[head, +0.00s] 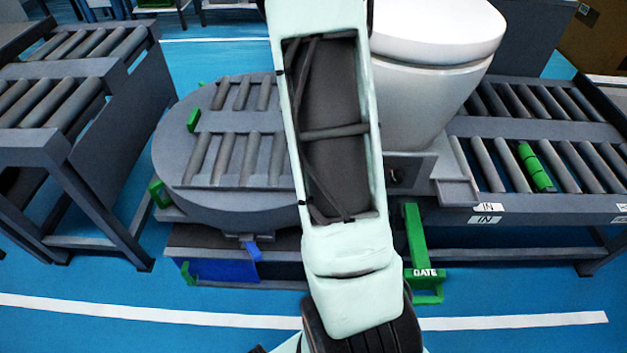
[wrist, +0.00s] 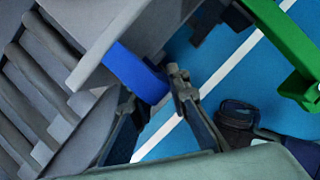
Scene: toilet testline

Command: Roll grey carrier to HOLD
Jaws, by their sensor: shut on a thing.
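A grey carrier (head: 457,186) bears a white toilet (head: 425,85) in the head view. The head view hides my gripper behind my arm. No HOLD label is readable.
A green post marked GATE (head: 416,245) stands right of my arm. The right roller conveyor (head: 550,209) carries IN labels and a green roller (head: 535,167). Another roller conveyor (head: 60,95) stands left of the turntable. Blue floor with a white line is clear in front.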

